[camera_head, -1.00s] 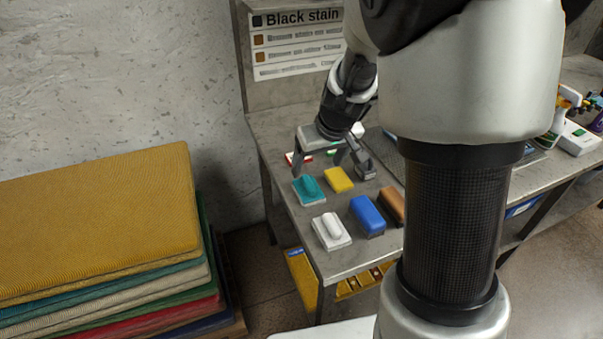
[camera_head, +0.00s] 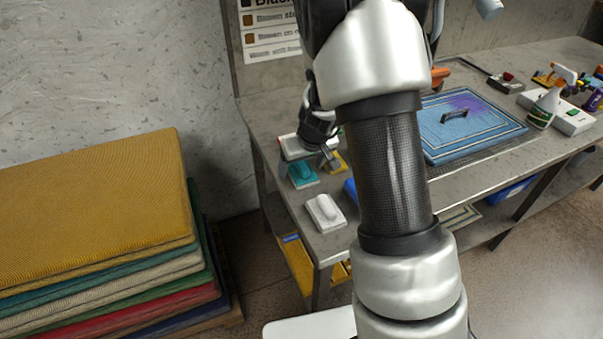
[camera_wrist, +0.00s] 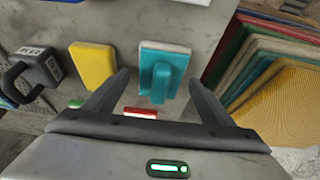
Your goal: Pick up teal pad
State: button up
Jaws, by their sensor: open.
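The teal pad (camera_head: 302,175), a teal block with a raised grip on a white base, lies on the metal table near its left edge. It also shows in the wrist view (camera_wrist: 163,72), just beyond and between my fingers. My gripper (camera_wrist: 158,90) is open and empty, its fingers spread to either side of the pad's line. In the head view, my gripper (camera_head: 310,158) is just above and behind the pad, and my arm hides part of it.
A yellow sponge (camera_wrist: 94,66) lies beside the teal pad, with a dark weight-like block (camera_wrist: 35,72) beyond it. A white pad (camera_head: 325,213) lies in front. A red-topped pad (camera_wrist: 140,113) shows under my gripper. Stacked rugs (camera_head: 95,215) stand left of the table.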

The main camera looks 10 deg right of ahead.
aim_at(302, 164)
jog(key=c, duration=1.2)
notch_tip(302, 164, up, 10)
jog(key=shift+r+p, duration=0.1)
jog(key=shift+p, duration=1.1)
